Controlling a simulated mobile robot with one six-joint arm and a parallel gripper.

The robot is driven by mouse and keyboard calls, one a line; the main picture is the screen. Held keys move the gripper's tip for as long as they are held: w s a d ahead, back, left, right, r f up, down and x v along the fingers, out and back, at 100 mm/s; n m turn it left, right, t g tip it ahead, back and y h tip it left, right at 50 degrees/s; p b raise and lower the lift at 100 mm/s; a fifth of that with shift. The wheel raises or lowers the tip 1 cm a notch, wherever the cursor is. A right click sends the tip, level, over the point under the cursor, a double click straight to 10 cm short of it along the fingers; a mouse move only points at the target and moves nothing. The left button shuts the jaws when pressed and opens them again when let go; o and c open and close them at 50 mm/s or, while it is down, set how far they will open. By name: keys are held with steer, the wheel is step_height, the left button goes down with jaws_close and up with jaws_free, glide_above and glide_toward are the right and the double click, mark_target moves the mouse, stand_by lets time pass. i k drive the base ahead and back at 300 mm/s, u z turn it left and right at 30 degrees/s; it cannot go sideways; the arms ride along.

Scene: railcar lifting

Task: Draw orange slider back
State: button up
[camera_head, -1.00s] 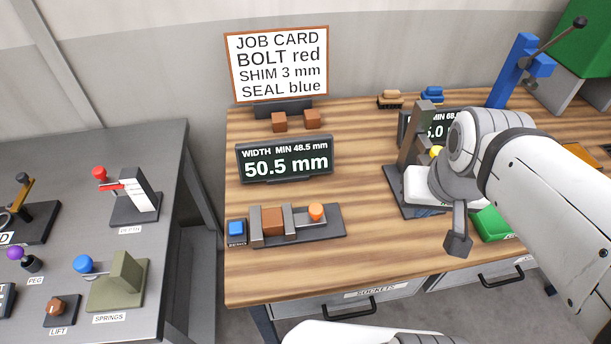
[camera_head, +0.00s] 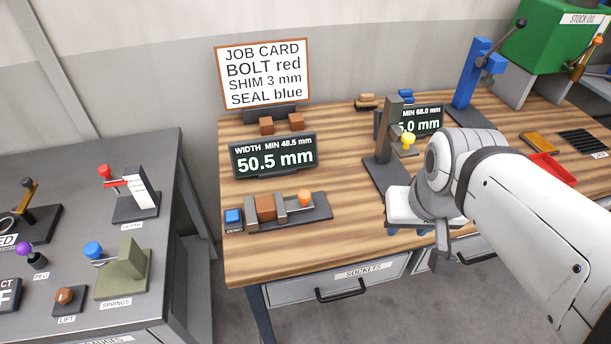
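The orange slider knob (camera_head: 304,198) stands on the sliding jaw of the width gauge (camera_head: 318,213), on the wooden bench. A brown block (camera_head: 266,207) sits between the gauge's grey jaws; the sliding jaw (camera_head: 280,208) is close against its right side. The display (camera_head: 273,158) behind reads WIDTH MIN 48.5 mm, 50.5 mm. My gripper (camera_head: 409,231) is right of the gauge near the bench's front edge, apart from the knob. Its white body hides most of the fingers; small dark blue tips show below it, and their opening is unclear.
A tall grey gauge with a yellow knob (camera_head: 408,138) stands just behind my gripper. A blue ZERO button (camera_head: 233,216) is left of the width gauge. Two brown blocks (camera_head: 296,122) lie by the job card (camera_head: 264,75). Bench wood between gauge and gripper is clear.

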mark_target(304, 202)
steer(key=u, duration=0.15)
steer(key=k, duration=0.15)
steer(key=z, duration=1.75)
steer(key=k, duration=0.7)
steer(key=u, duration=1)
steer(key=i, duration=1)
steer(key=u, duration=0.1)
